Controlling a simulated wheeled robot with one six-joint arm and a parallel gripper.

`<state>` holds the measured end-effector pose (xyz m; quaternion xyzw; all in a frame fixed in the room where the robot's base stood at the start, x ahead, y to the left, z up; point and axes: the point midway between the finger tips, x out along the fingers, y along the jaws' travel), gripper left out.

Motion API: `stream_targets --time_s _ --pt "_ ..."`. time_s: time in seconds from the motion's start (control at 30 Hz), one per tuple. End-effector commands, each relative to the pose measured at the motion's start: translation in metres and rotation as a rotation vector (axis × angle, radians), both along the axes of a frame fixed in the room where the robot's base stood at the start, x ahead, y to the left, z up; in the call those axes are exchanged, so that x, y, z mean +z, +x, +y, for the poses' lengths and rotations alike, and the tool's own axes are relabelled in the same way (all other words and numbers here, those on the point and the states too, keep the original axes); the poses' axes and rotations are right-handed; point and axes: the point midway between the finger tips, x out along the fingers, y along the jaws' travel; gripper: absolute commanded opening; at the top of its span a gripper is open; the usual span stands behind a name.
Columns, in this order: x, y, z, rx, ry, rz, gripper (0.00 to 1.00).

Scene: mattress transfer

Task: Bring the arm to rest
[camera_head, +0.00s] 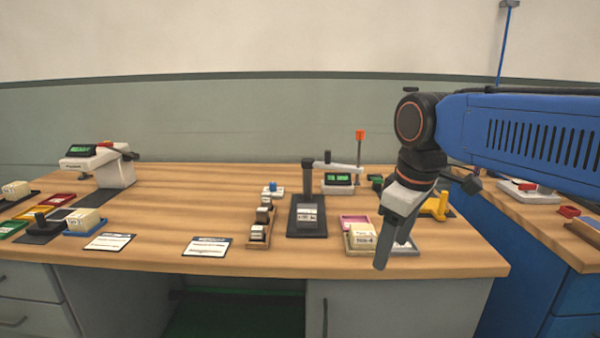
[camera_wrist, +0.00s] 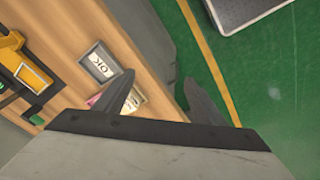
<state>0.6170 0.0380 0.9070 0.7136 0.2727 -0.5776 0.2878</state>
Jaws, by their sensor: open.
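My arm comes in from the right in the head view, with its blue link nearly level. My gripper (camera_head: 393,252) hangs from it, pointing down and slightly left over the front edge of the wooden workbench (camera_head: 150,262). It is open. In the wrist view my gripper (camera_wrist: 160,77) shows two dark fingers spread apart with nothing held between them. The left finger is over the bench edge and the right one over the green floor.
A yellow stand (camera_head: 437,207) is right of the gripper. A dark stand (camera_head: 307,215) and a wooden rack (camera_head: 260,228) are left of it. A grey labelled tray (camera_wrist: 100,63) is near the left finger. A second bench (camera_head: 535,228) stands at right.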

Motion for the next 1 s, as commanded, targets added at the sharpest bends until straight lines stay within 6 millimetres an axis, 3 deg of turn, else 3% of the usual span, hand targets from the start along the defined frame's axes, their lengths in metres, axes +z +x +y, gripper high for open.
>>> stream_targets --time_s 0.1,0.3,0.6,0.8,1.0 --pt "-0.023 -0.025 -0.029 -0.152 0.031 -0.036 0.64" --pt "-0.067 -0.066 -0.067 -0.406 0.087 -0.094 0.64" --pt "-0.129 -0.116 -0.101 -0.716 0.166 -0.173 0.64" --pt "-0.145 -0.127 -0.108 -0.789 0.187 -0.193 0.64" --pt "-0.146 -0.128 -0.108 -0.794 0.189 -0.193 0.64"
